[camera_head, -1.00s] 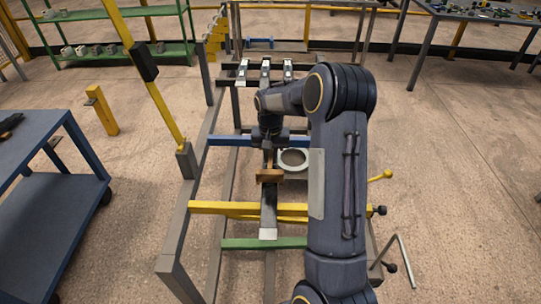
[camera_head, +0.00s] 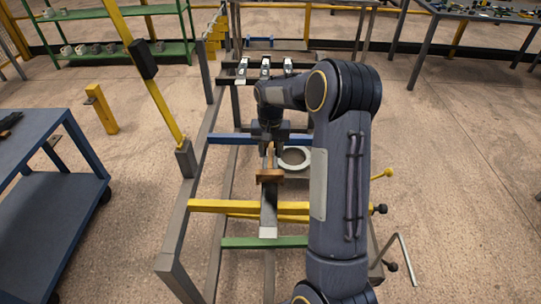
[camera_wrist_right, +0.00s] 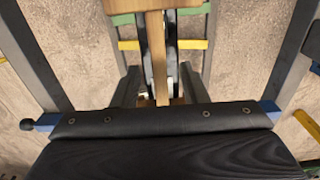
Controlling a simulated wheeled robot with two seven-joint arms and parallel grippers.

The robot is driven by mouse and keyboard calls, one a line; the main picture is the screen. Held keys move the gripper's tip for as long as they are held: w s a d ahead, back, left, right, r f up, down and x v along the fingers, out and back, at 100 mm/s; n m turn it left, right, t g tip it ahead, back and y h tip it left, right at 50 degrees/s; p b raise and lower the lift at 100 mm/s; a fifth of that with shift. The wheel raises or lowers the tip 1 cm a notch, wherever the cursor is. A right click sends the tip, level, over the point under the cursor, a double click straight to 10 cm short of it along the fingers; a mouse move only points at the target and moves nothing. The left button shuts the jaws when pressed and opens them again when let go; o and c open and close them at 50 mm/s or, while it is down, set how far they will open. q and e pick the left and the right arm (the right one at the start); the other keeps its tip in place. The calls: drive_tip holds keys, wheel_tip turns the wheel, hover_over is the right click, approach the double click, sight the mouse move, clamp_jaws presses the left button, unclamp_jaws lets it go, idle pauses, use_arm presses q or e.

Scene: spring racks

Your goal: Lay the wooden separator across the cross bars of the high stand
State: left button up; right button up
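The wooden separator (camera_head: 270,177) is a brown piece with a short crosspiece and a narrow shaft. It is below my right gripper (camera_head: 269,150) in the head view, over a grey bar at the middle of the frame. In the right wrist view the separator's shaft (camera_wrist_right: 157,55) runs between the two dark fingers, which appear closed on its sides. The stand has grey rails (camera_head: 176,222), a blue cross bar (camera_head: 230,140), a yellow cross bar (camera_head: 225,206) and a green one (camera_head: 245,243). Whether the separator touches a bar is unclear. My left gripper is out of view.
A pale ring (camera_head: 295,152) lies just right of the gripper. Several metal clips (camera_head: 265,68) sit at the stand's far end. A yellow post (camera_head: 150,85) rises at its left.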

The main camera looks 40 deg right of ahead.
sight(270, 155)
drive_tip(key=shift+r, duration=2.6)
drive_tip(key=shift+s+a+r, duration=0.15)
drive_tip(key=s+a+r+n+t+y, duration=0.2)
drive_tip(key=s+a+r+n+t, duration=0.1)
drive_tip(key=s+a+r, duration=0.75)
drive_tip(key=s+a+f+n+t+y, duration=0.1)
drive_tip(key=s+a+f, duration=0.1)
drive_tip(key=s+a, duration=0.3)
drive_tip(key=s+a+f+n+t, duration=0.1)
drive_tip(key=s+a, duration=0.4)
drive_tip(key=s, duration=0.5)
drive_tip(key=shift+s+a+f+n+t+y, duration=0.15)
drive_tip(key=shift+f+n+t+y, duration=0.2)
drive_tip(key=shift+f+n, duration=0.4)
